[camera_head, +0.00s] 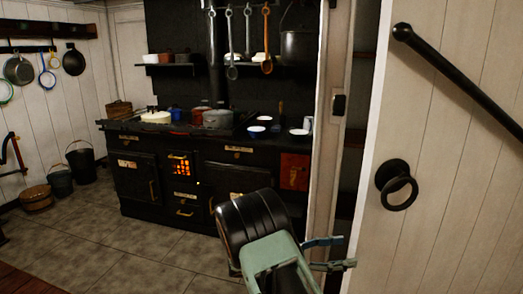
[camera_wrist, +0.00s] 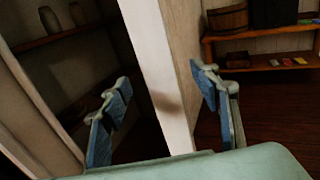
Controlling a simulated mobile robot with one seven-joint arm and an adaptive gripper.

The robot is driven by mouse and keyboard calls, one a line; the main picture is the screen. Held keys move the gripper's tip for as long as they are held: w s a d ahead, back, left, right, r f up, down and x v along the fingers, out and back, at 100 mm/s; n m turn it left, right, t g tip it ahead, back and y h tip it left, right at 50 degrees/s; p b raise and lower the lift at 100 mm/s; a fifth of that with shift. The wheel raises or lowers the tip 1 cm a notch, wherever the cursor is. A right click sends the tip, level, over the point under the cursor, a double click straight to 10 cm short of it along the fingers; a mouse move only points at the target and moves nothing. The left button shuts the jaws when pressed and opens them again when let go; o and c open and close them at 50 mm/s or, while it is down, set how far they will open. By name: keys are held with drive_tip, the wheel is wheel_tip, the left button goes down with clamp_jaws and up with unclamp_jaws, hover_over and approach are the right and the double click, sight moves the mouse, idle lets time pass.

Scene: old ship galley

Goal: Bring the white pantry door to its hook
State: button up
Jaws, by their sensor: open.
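The white pantry door (camera_head: 440,150) stands ajar at the right of the head view, with a black ring handle (camera_head: 397,184) and a slanting black bar (camera_head: 460,82). My gripper (camera_head: 350,252) is open, low beside the door's free edge. In the wrist view my gripper (camera_wrist: 162,88) has one finger on each side of the white door edge (camera_wrist: 160,70) in the picture. A gap shows at the left finger; whether the right finger touches cannot be told. I cannot make out a hook for the door.
Pantry shelves (camera_wrist: 60,38) with jars show behind the gap. A white door post (camera_head: 326,130) with a small dark plate (camera_head: 339,104) stands left of the door. A black stove (camera_head: 210,165) is behind. Tiled floor (camera_head: 110,245) is clear at left.

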drive_tip(key=a, duration=0.6)
drive_tip(key=shift+s+a, duration=0.4)
drive_tip(key=shift+s, duration=0.05)
